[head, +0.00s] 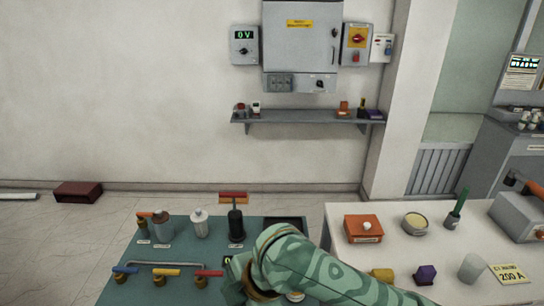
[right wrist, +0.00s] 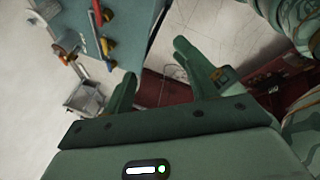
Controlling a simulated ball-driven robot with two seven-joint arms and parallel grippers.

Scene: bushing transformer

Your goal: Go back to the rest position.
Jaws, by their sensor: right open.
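My right gripper (right wrist: 155,62) shows in the right wrist view with its two fingers spread and nothing between them. Past the fingers I see pale floor and a dark red surface (right wrist: 165,88). The edge of a teal table (right wrist: 135,30) lies to the upper left of the fingers, apart from them. In the head view my right arm, in green patterned sleeve, reaches in from the lower right and bends over the teal table's right part (head: 190,254). Its gripper is hidden or below the frame there. My left gripper is not in view.
Several bushings, including a white one (head: 199,224) and a black one (head: 236,222), stand on the teal table behind coloured-handled tools (head: 166,272). A white table (head: 385,268) at right holds an orange box (head: 363,229), a bowl (head: 415,223) and a purple block (head: 425,275). A shelf (head: 300,119) hangs behind.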

